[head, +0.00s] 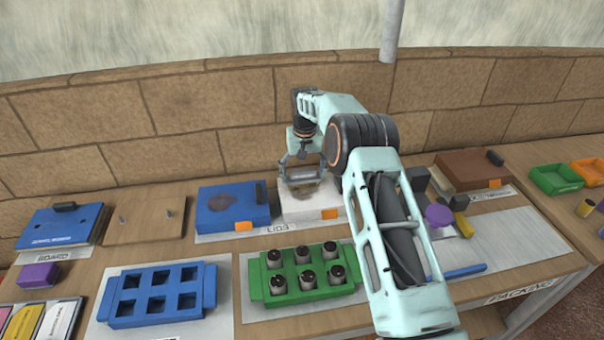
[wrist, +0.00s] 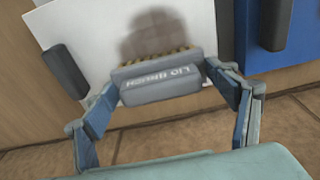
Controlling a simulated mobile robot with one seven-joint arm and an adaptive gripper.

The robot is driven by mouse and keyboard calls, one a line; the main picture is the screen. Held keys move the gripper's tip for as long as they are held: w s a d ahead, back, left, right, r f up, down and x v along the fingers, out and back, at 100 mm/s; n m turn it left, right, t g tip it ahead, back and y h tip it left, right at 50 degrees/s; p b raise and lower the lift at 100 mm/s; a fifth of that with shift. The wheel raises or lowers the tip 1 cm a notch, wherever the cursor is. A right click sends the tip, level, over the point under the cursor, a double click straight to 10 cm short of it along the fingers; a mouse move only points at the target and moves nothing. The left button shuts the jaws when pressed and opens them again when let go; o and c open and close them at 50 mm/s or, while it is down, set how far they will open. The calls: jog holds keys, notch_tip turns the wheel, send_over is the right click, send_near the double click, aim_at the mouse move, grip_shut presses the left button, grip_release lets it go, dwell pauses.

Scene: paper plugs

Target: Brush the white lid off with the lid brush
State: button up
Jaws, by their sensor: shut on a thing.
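My gripper (wrist: 161,86) is shut on the lid brush (wrist: 162,87), a grey block with upside-down lettering and a yellowish bristle edge. The white lid (wrist: 85,25) lies beyond it with a dark handle at its left. A brown smudge (wrist: 155,35) marks the lid right by the bristles; I cannot tell if they touch it. In the head view my gripper (head: 301,168) is over the far part of the white lid (head: 298,209), which has an orange tab at its front. My arm hides the lid's right side.
The blue lid (head: 213,221) with a dark stain is close left of the white one. In front are a green rack (head: 310,293) with several dark-topped cylinders and an empty blue rack (head: 140,320). A brown lid (head: 465,168) is at the right. The stone wall stands close behind.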

jog(key=shift+s+d+r, duration=0.1)
jog(key=shift+s+d, duration=0.05)
jog(key=shift+s, duration=0.55)
jog(key=shift+s+d+f+b, duration=0.1)
jog(key=shift+s+d+b, duration=0.1)
jog(key=shift+s+b, duration=0.6)
jog(key=shift+s+d+f+b, duration=0.1)
jog(key=shift+s+d+b, duration=0.2)
jog(key=shift+s, duration=0.85)
jog(key=shift+s+d+f+b, duration=0.1)
jog(key=shift+s+b, duration=0.55)
jog(key=shift+s, duration=0.35)
jog(key=shift+s+r, duration=0.2)
jog(key=shift+s, duration=0.2)
jog(key=shift+w, duration=0.1)
jog(key=shift+w+a+r+p, duration=0.15)
jog(key=shift+w+p, duration=0.35)
jog(key=shift+w, duration=0.55)
jog(key=shift+w+a+r+p, duration=0.1)
jog(key=shift+w+a+p, duration=0.25)
jog(key=shift+w, duration=0.65)
jog(key=shift+w+a+f+p, duration=0.15)
jog(key=shift+w+p, duration=0.35)
jog(key=shift+w, duration=0.45)
jog(key=shift+w+a+f+p, duration=0.15)
jog(key=shift+w+p, duration=0.35)
jog(key=shift+w, duration=0.4)
jog(key=shift+w+a+f+p, duration=0.15)
jog(key=shift+w+p, duration=0.35)
jog(key=shift+w, duration=0.45)
